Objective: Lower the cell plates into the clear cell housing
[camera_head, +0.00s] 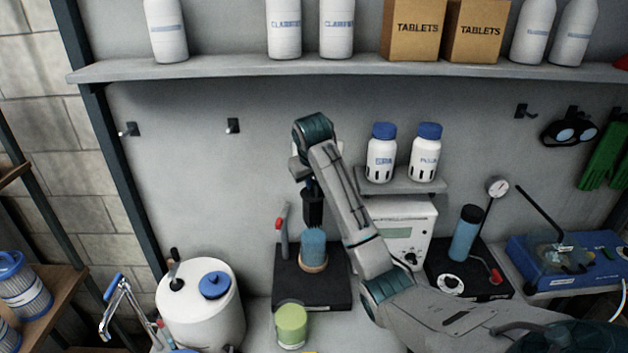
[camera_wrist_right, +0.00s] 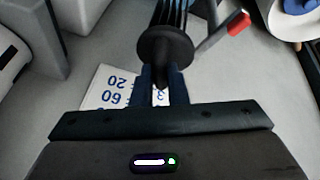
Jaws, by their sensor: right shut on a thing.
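My right gripper (camera_head: 313,212) points down, above the black stand (camera_head: 338,290) at the back of the bench. In the right wrist view its two fingers (camera_wrist_right: 160,88) are shut on the black round-topped stem of the cell plates (camera_wrist_right: 172,14), which show as dark ribbed strips beyond the collar. In the head view, a blue ribbed body (camera_head: 314,246) stands upright directly below the fingers, with a tan ring (camera_head: 313,264) at its base. I cannot tell the clear housing's wall from the plates there, or how deep the plates sit. My left gripper is out of view.
A red-handled lever (camera_head: 280,228) stands close left of the gripper. A white tank with a blue lid (camera_head: 200,310) is further left, and a green jar (camera_head: 291,326) stands in front. A white meter box (camera_head: 406,230) and a small bottle shelf (camera_head: 400,184) lie right, behind my arm.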

